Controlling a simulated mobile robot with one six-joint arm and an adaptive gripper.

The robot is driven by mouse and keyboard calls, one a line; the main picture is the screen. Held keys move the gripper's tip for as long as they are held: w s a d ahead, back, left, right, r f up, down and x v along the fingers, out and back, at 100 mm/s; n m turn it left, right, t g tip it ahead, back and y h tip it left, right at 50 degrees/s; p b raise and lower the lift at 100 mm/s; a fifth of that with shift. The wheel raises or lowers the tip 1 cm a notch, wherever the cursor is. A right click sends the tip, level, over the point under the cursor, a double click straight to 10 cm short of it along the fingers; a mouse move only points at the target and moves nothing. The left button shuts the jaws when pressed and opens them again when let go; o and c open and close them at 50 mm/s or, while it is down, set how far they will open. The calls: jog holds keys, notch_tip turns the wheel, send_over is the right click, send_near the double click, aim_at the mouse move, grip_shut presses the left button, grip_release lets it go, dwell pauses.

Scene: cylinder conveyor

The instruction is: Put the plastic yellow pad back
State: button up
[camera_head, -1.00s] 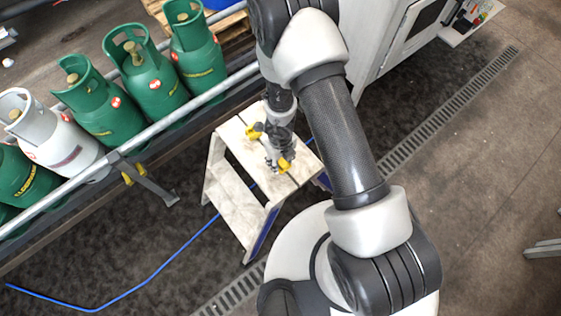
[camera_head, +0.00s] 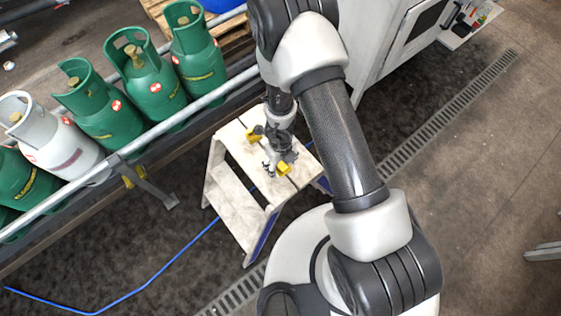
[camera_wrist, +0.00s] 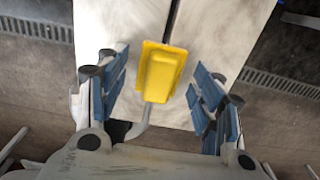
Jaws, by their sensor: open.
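The yellow pad (camera_wrist: 161,72) lies on the pale top of a step stool in the wrist view, across a dark slot. A thin grey curved piece shows at its near end. In the head view, two yellow patches show around my gripper: one at the left (camera_head: 253,136) and one at the lower right (camera_head: 284,169); I cannot tell which is the pad in the wrist view. My gripper (camera_head: 277,161) is open above the stool top (camera_head: 236,137). In the wrist view its blue-padded fingers stand on either side of the pad, apart from it.
A conveyor rail (camera_head: 228,86) with several green gas cylinders (camera_head: 152,85) and a white one (camera_head: 65,148) runs along the left. A blue hose (camera_head: 150,276) lies on the floor. A white cabinet (camera_head: 385,50) stands at the upper right. Open floor lies at the right.

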notch_tip(320, 180, up, 12)
jog(key=p, duration=1.1)
jog(key=shift+p, duration=0.4)
jog(key=w+a+r+n+t+y, duration=0.1)
jog(key=w+a+r+n, duration=0.1)
jog(key=w+r, duration=0.35)
notch_tip(320, 180, up, 35)
jog(key=n+t+y, duration=0.3)
jog(key=n+y, duration=0.1)
jog(key=n, duration=1.6)
send_over(280, 163)
jog(key=s, duration=0.2)
jog(key=s+d+r+n+h, duration=0.4)
jog(key=s+d+n, duration=0.3)
jog(key=s+d, duration=0.4)
jog(key=shift+s+r+t+h, duration=0.2)
jog(key=shift+s+t+h, duration=0.1)
jog(key=shift+s+h, duration=0.15)
jog(key=shift+w, duration=0.1)
